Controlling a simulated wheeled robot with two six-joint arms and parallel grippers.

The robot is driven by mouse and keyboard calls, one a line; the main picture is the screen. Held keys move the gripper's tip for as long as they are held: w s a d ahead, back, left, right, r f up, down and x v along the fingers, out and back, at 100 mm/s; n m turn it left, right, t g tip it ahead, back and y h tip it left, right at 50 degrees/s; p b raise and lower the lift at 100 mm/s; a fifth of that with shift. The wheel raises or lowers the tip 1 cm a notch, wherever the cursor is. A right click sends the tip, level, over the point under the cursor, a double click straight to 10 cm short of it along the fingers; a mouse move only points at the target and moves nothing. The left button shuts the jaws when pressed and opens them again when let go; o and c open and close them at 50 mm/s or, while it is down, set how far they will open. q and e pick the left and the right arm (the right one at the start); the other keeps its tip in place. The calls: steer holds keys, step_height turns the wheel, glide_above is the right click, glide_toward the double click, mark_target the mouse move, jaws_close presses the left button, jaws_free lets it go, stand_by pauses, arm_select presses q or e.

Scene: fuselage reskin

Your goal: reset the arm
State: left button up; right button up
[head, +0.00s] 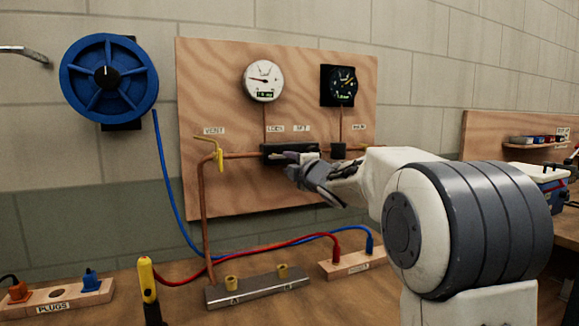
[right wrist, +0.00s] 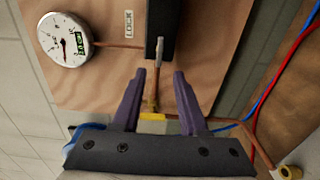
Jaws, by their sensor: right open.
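My right gripper (head: 303,168) reaches from the right to the wooden panel (head: 225,80), in front of the black block (head: 270,150) on the copper pipe. In the right wrist view the right gripper (right wrist: 158,74) is open. Its two purple-grey fingers stand apart, either side of the copper pipe line, with nothing held between them. A small pale lever (right wrist: 160,50) on the black block (right wrist: 163,22) lies just beyond the fingertips. I cannot tell whether a finger touches it. My left gripper is not in view.
A white gauge (head: 262,80) and a black gauge (head: 341,85) sit on the panel. A yellow-handled valve (head: 219,156) is left of the gripper. A blue hose reel (head: 108,77) hangs further left. Below are a metal manifold (head: 258,287), hoses and a plugs block (head: 55,297).

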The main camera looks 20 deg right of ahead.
stand_by(0.3)
steer(key=s+a+f+m+g, duration=0.85)
steer(key=s+a+f, duration=0.75)
steer(key=a+f, duration=0.35)
steer(key=s+a+f+m+g+y, duration=0.1)
steer(key=s+a+f+g, duration=0.2)
steer(key=s, duration=0.4)
steer(key=s+a+f+m+g, duration=0.1)
steer(key=s+f+g, duration=0.1)
steer(key=s+f, duration=0.5)
steer(key=s+f+g, duration=0.3)
steer(key=s+g, duration=0.2)
steer(key=s, duration=1.1)
step_height(320, 180, up, 16)
steer(key=w+p, duration=0.1)
steer(key=p, duration=1.5)
steer(key=shift+w+d+m+h, duration=0.15)
steer(key=shift+d+m+h, duration=0.2)
steer(key=shift+m, duration=0.1)
steer(key=shift+r+t, duration=0.1)
steer(key=shift+t, duration=0.15)
